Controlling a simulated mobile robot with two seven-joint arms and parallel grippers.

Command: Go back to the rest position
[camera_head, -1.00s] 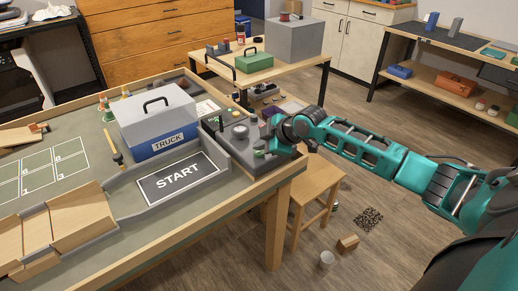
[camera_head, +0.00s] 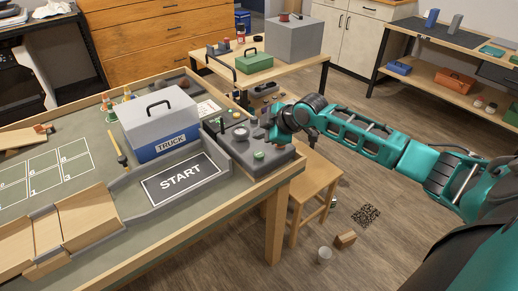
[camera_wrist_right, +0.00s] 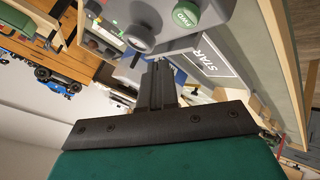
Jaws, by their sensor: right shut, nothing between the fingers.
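My right gripper (camera_head: 270,131) is above the right end of the grey control panel (camera_head: 270,166) at the corner of the workbench. In the right wrist view its two fingers (camera_wrist_right: 160,72) are together with nothing between them. A green button marked FWD (camera_wrist_right: 186,14) shows at the top of that view, apart from the fingers. The green button (camera_head: 259,155) also shows uncovered on the panel in the head view, below the gripper. My right arm reaches in from the right over the floor. My left gripper is in neither current view.
The workbench holds a grey and blue TRUCK box (camera_head: 162,125), a black START plate (camera_head: 180,180) and wooden ramps (camera_head: 78,222). A wooden stool (camera_head: 313,185) stands under my right arm. The floor to the right is mostly open, with a white cup (camera_head: 324,254) on it.

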